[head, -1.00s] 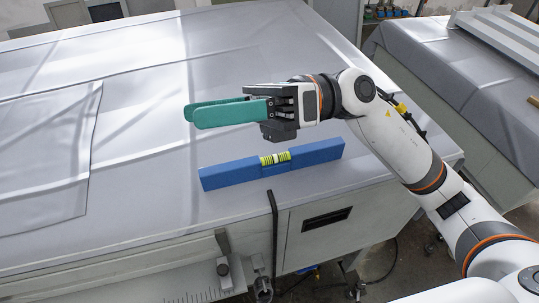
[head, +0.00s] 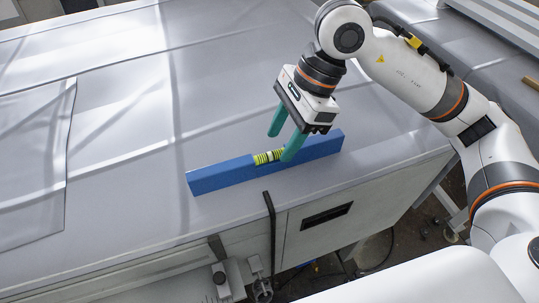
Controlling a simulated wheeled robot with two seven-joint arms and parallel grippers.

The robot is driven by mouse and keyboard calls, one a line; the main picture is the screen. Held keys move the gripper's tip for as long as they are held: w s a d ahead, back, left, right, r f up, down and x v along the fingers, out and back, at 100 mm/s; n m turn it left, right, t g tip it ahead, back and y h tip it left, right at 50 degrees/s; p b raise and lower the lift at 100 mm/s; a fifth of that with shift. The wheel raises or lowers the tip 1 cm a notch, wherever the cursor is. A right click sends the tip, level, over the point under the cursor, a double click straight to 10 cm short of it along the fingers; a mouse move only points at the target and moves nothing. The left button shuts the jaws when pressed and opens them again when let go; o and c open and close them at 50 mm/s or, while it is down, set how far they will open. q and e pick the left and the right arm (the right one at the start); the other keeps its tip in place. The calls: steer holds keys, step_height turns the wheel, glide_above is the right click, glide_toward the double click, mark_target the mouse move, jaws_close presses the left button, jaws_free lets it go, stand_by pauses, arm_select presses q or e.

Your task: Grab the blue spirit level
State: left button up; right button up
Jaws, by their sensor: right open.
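The blue spirit level (head: 222,176) lies on the grey covered table, near its front edge. Its yellow-green vial (head: 267,157) is at the middle of its length. My right gripper (head: 281,147) points down at the level with its two green fingers apart. One finger is on the near side, in front of the level just right of the vial. The other finger is farther back, behind the level. I cannot tell whether either finger touches it. My left gripper is not in view.
The grey table (head: 120,150) is broad and mostly clear, with a folded sheet (head: 35,170) on its left. A black hooked bar (head: 269,225) stands at the front edge, below the level. A second covered table (head: 480,50) is at the upper right.

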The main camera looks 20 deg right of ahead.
mark_target(272, 153)
steer(key=shift+a+f+p, duration=0.35)
steer(key=shift+f+p, duration=0.05)
steer(key=shift+f, duration=0.1)
steer(key=p+x, duration=0.1)
steer(key=x, duration=0.2)
steer(key=shift+w+a+f, duration=0.1)
steer(key=shift+a+f, duration=0.3)
steer(key=shift+f, duration=0.2)
steer(key=shift+c, duration=0.4)
jaws_close()
